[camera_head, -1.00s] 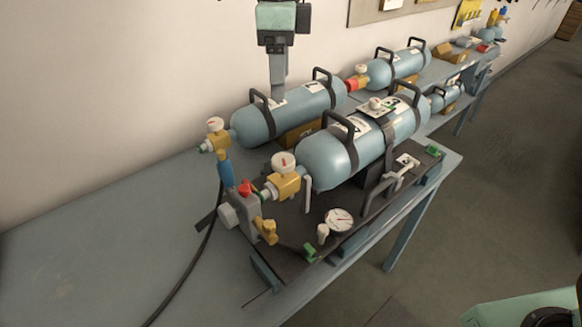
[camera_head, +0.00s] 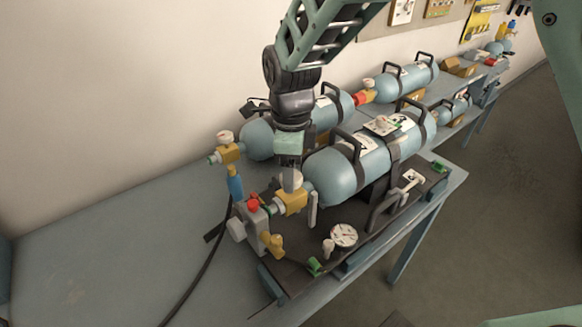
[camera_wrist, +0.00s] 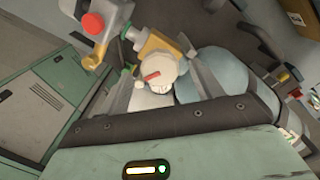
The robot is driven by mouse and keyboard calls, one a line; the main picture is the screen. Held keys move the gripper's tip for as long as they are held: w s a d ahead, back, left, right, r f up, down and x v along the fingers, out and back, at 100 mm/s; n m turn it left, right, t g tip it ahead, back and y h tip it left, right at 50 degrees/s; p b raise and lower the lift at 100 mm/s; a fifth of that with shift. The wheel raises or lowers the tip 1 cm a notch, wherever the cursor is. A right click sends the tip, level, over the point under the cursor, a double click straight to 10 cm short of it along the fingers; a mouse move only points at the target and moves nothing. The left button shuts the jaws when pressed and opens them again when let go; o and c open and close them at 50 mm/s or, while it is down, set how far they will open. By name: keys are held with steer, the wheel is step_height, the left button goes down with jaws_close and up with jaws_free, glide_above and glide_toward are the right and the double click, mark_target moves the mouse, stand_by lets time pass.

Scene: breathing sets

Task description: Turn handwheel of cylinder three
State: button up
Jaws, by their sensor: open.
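The blue-grey front cylinder (camera_head: 335,177) lies on a dark stand on the bench, with a brass valve (camera_head: 290,204) at its near end. I cannot read its number surely. Its pale round handwheel, with a red mark, shows in the wrist view (camera_wrist: 160,74). In the head view my gripper (camera_head: 291,182) hangs right over this valve and largely hides the wheel. In the wrist view my open fingers (camera_wrist: 152,60) stand on either side of the handwheel; contact cannot be told. A second cylinder (camera_head: 257,138) behind has its own pale handwheel (camera_head: 225,137).
A red knob (camera_head: 253,204) and grey block (camera_head: 240,228) sit at the near end of the front valve. A round gauge (camera_head: 344,235) lies on the stand. The left bench is clear except a black hose (camera_head: 200,275).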

steer(key=shift+f, duration=0.7)
steer(key=c, duration=1)
